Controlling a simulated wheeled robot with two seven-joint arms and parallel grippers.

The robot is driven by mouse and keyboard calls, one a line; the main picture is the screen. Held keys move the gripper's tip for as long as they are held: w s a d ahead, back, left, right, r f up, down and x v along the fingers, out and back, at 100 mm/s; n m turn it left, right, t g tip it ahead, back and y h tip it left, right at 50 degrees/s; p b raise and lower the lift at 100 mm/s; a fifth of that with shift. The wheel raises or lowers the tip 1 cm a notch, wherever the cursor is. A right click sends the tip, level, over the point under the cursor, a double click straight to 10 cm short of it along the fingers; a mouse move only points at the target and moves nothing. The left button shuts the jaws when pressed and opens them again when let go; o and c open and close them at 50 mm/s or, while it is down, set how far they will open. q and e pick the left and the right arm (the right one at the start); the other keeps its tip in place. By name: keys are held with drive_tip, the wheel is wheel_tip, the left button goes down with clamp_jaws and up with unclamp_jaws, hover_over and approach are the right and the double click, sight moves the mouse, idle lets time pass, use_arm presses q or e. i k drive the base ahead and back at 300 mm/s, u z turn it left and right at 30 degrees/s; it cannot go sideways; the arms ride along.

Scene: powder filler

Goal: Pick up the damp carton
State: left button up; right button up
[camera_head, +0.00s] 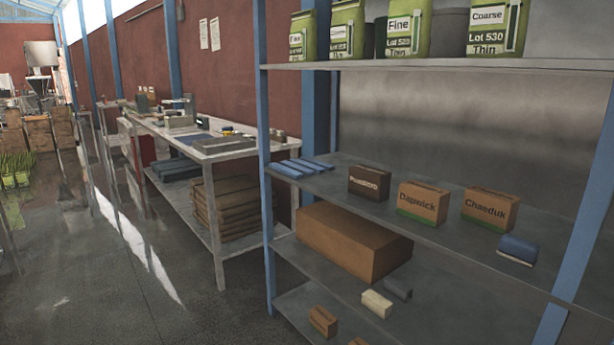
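Three small cartons stand in a row on the middle shelf (330,190) of the rack at the right. The left one is a dark brown carton (369,183) with a pale label that is hard to read; it is clearly darker than the others, like wet cardboard. Beside it is a lighter brown carton marked "Dapwick" (422,204) with a green band at its base. To its right is a similar carton marked "Chaeduk" (490,208). All three are upright and apart. Neither of my grippers is in view.
Folded blue cloths (300,168) and a blue block (517,249) flank the cartons. Green bags (407,30) stand on the shelf above. A large brown box (352,242) sits below. Blue rack posts (267,180) bound the shelf. A workbench (219,152) stands behind; floor (100,280) at left is clear.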

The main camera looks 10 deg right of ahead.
sight(371, 184)
drive_tip(key=u, duration=0.35)
drive_tip(key=i, duration=1.15)
drive_tip(key=z, duration=0.05)
